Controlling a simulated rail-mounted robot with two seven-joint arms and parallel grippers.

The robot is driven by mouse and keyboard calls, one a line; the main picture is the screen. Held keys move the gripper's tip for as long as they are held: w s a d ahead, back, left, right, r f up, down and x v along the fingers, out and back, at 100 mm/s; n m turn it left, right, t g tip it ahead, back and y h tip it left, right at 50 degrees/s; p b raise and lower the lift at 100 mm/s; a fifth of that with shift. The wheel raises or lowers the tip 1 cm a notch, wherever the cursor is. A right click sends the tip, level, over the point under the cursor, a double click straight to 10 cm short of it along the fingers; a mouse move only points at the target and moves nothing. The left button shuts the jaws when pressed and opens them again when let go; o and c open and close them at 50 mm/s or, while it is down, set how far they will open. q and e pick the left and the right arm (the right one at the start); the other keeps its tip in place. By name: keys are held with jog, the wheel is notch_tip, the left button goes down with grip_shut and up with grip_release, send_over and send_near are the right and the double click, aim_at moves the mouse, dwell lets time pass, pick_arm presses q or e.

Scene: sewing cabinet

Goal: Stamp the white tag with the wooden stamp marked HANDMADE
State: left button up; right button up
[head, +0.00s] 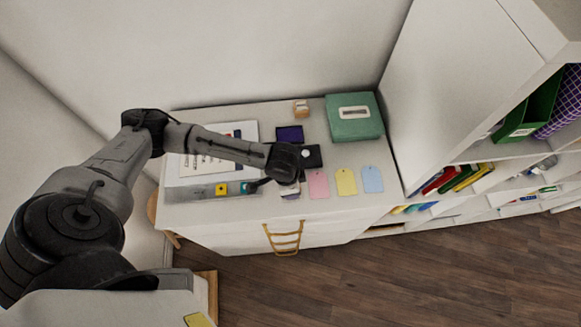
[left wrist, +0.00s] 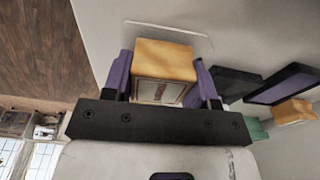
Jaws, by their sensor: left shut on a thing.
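My left gripper (head: 289,186) is over the front part of the cabinet top, to the left of the pink tag. In the left wrist view, its purple fingers (left wrist: 163,80) are shut on a wooden stamp (left wrist: 165,62). A label with a dark mark shows on the stamp; I cannot read it. Just beyond the stamp, a thin pale outline (left wrist: 168,27) on the light surface may be the white tag's edge. In the head view the gripper hides most of that spot. I cannot tell whether the stamp touches the surface. My right gripper is not in view.
A pink tag (head: 318,184), yellow tag (head: 346,181) and blue tag (head: 372,179) lie right of the gripper. Behind are a black pad (head: 314,156), a purple pad (head: 289,134), another wooden stamp (head: 301,110) and a green box (head: 354,125). A tray (head: 190,192) is left.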

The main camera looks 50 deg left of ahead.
pick_arm(q)
jog(key=shift+f, duration=0.1)
dwell(0.6)
jog(key=shift+f, duration=0.25)
dwell(0.4)
jog(key=shift+r, duration=0.1)
jog(key=shift+r+p, duration=0.65)
jog(key=shift+p, duration=0.25)
jog(key=shift+r+p, duration=1.65)
jog(key=shift+p, duration=0.45)
jog(key=shift+r+p, duration=1.15)
jog(key=shift+p, duration=0.4)
